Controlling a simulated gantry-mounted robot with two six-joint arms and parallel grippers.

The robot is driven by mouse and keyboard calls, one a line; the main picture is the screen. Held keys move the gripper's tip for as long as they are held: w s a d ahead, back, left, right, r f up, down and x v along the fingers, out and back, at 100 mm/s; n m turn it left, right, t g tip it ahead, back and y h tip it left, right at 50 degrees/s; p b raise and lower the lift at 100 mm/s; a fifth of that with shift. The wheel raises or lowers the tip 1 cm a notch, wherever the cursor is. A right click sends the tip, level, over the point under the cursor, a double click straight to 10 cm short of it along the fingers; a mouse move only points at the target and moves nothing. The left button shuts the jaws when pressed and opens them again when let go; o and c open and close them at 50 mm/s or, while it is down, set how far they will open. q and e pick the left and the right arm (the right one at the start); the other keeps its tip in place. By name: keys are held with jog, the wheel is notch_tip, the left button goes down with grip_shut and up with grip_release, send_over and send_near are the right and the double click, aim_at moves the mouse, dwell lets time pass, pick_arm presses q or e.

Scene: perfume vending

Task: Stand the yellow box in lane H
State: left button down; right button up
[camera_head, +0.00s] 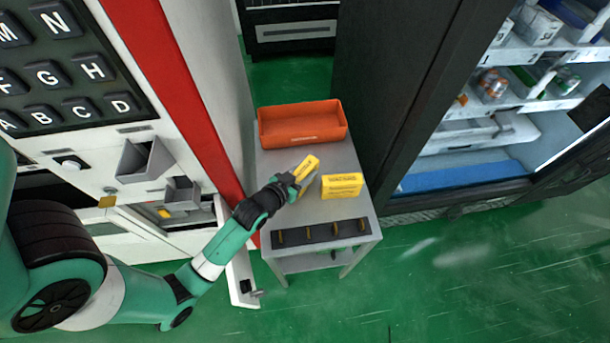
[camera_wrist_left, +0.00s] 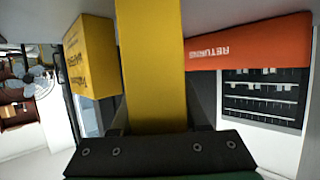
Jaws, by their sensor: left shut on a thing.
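My left gripper (camera_head: 298,180) is shut on a yellow box (camera_head: 308,166) above the small grey table. The held yellow box fills the middle of the left wrist view (camera_wrist_left: 152,60), and I cannot tell whether it touches the tabletop. A second yellow box (camera_head: 342,186) with dark print is on the table just right of the gripper; it also shows in the wrist view (camera_wrist_left: 92,58). I cannot make out a lane marked H; the letter H shows on a key (camera_head: 92,67) of the large keypad. My right gripper is out of view.
An orange bin (camera_head: 302,138) sits at the table's back, lettered in the wrist view (camera_wrist_left: 250,47). A dark strip (camera_head: 320,232) with brownish marks lies along the table's front edge. An open drawer (camera_head: 240,275) is left of the table. An open cabinet with shelves (camera_head: 465,150) stands right.

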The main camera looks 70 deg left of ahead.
pick_arm(q)
jog(key=shift+f, duration=0.65)
jog(key=shift+r, duration=0.1)
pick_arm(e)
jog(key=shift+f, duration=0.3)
pick_arm(q)
jog(key=shift+c, duration=2)
grip_release()
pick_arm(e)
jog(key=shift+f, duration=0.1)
pick_arm(q)
jog(key=shift+s+d+r, duration=0.1)
jog(key=p+v, duration=0.3)
jog(key=v, duration=0.8)
jog(key=shift+s+d, duration=0.2)
jog(key=shift+s, duration=0.15)
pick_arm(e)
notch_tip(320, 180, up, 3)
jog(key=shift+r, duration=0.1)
